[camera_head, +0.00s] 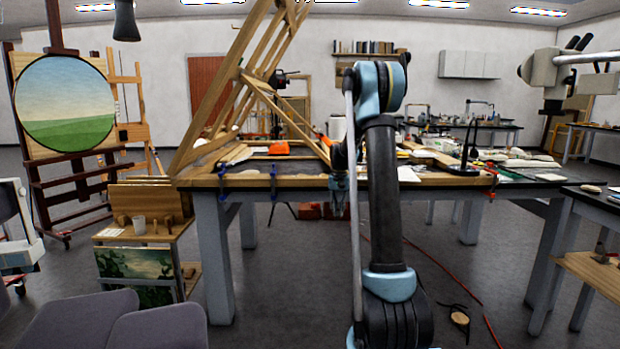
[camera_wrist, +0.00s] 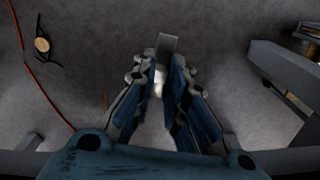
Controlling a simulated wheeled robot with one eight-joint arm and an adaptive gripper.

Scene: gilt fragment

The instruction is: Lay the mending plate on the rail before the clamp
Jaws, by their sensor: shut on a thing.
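My gripper (camera_wrist: 165,78) is shut on a flat grey strip, which looks like the mending plate (camera_wrist: 167,46). The plate sticks out beyond the fingertips in the wrist view, with bare floor below it. In the head view my gripper (camera_head: 337,208) hangs in front of the table's front edge, pointing down; the plate cannot be made out there. A wooden rail (camera_head: 300,183) lies along the front edge of the table. Two blue clamps (camera_head: 222,172) (camera_head: 272,178) grip the rail left of my gripper. A red clamp (camera_head: 491,184) sits farther right. I cannot tell which clamp is meant.
A tilted wooden frame (camera_head: 215,110) rises from the left of the table. An orange object (camera_head: 290,148) lies behind the rail. Papers and a black stand (camera_head: 468,155) are on the right. A low cabinet (camera_head: 140,235) stands left. A red cable (camera_wrist: 35,75) crosses the floor.

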